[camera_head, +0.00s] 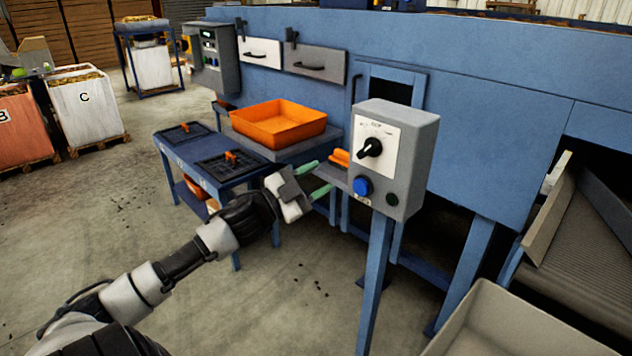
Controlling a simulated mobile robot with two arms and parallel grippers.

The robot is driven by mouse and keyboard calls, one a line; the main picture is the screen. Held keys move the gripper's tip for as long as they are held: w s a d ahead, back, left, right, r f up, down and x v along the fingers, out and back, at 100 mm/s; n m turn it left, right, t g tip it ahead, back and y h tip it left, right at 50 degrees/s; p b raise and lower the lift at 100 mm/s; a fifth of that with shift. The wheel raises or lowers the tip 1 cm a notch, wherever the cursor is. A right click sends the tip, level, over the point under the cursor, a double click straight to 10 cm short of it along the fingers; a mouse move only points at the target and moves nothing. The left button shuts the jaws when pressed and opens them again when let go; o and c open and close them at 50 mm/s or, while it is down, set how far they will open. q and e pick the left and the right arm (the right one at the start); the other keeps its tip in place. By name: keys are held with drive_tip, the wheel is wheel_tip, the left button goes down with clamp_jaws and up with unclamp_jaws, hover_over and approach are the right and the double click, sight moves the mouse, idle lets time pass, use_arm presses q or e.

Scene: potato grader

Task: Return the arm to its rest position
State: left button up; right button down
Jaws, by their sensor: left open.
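My left arm reaches in from the lower left. Its gripper (318,179) is open, with two greenish fingers spread apart and nothing visible between them. The fingers point right, toward the grey control box (402,150) on its blue post. I cannot tell how far the fingers are from the box. My right gripper is not in view.
An orange tray (279,123) sits on a grey shelf behind the gripper. A blue table (166,143) with black grids stands left. A beige bin (520,325) and a conveyor (580,245) are at lower right. Crates (88,108) stand far left. The floor (120,220) between is open.

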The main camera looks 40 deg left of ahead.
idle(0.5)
